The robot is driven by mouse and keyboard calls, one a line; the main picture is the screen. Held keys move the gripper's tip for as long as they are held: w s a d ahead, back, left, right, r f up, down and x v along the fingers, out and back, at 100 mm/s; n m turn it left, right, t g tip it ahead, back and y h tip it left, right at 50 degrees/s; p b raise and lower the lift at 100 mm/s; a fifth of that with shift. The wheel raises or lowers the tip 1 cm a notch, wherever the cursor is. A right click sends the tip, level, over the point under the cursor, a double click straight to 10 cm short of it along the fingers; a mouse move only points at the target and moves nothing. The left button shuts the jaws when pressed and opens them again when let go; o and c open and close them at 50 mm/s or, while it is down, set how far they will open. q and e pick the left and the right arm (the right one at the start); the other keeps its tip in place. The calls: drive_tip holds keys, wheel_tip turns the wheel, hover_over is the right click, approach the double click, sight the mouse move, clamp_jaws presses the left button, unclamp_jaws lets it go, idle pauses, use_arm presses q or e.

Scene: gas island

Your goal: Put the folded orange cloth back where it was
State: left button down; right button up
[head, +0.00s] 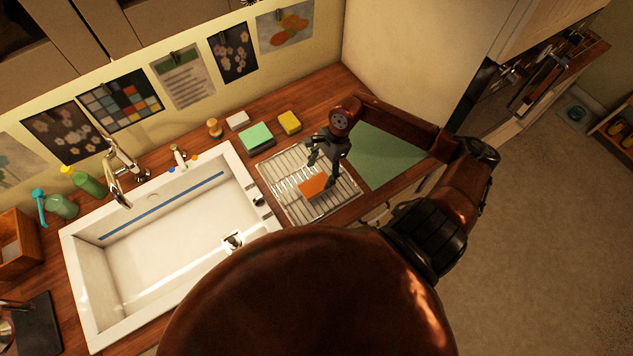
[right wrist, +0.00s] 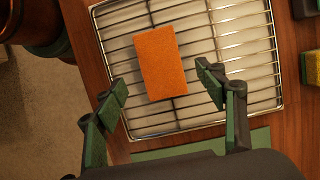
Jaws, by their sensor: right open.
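The folded orange cloth (head: 314,187) lies flat on the metal wire rack (head: 284,172), right of the sink. In the right wrist view the cloth (right wrist: 161,62) shows as a slightly tilted orange rectangle on the rack (right wrist: 242,42). My right gripper (head: 322,172) is over the rack at the cloth. In the right wrist view its two fingers (right wrist: 162,88) are spread wide, one on each side of the cloth's near end, with nothing held between them. Whether the fingers touch the cloth I cannot tell. My left gripper is not in view.
The white sink (head: 165,250) is left of the rack. A green mat (head: 385,158) lies right of it. A green sponge (head: 256,136), a yellow sponge (head: 289,122) and a white block (head: 238,120) sit behind. Green bottles (head: 88,183) stand at the back left.

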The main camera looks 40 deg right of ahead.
sight(324, 180)
drive_tip(key=shift+b+v, duration=0.55)
drive_tip(key=shift+v, duration=2.15)
